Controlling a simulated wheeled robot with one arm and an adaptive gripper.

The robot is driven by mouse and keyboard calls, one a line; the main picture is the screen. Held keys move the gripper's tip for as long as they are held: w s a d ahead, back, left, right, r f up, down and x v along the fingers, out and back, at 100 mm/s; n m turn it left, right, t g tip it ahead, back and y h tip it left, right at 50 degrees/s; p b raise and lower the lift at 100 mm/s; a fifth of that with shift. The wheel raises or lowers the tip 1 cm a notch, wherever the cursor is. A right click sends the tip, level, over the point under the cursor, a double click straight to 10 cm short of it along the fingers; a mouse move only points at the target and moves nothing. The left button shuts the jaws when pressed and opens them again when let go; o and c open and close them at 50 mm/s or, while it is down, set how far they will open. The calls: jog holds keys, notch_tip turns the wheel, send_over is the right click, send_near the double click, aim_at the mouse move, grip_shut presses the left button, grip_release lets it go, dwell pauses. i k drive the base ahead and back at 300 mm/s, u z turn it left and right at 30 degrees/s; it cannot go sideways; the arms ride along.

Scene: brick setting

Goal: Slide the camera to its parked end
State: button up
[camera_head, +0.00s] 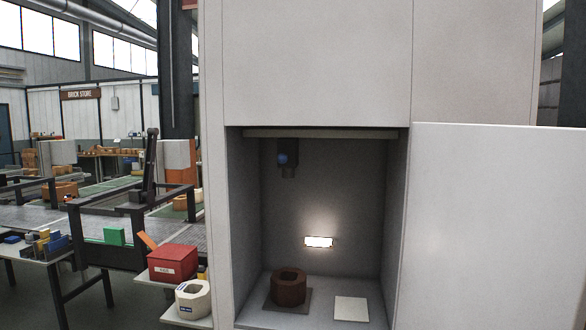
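The camera (287,157) is a dark block with a blue lens, hanging near the top left inside an open cabinet bay. A pale horizontal rail (345,133) runs across the top of the bay, and the camera hangs below its left part. How the camera joins the rail is not clear. My gripper is not in view.
The cabinet (310,60) has an open white door (490,220) at right. Inside are a lit lamp (319,241), a brown ring-shaped block (289,287) on a dark plate and a white square plate (351,309). Left stand a red box (172,263), a white ring-shaped block (193,299) and conveyors.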

aim_at(288, 148)
jog(key=u, duration=1.15)
jog(key=i, duration=0.65)
jog(key=u, duration=0.05)
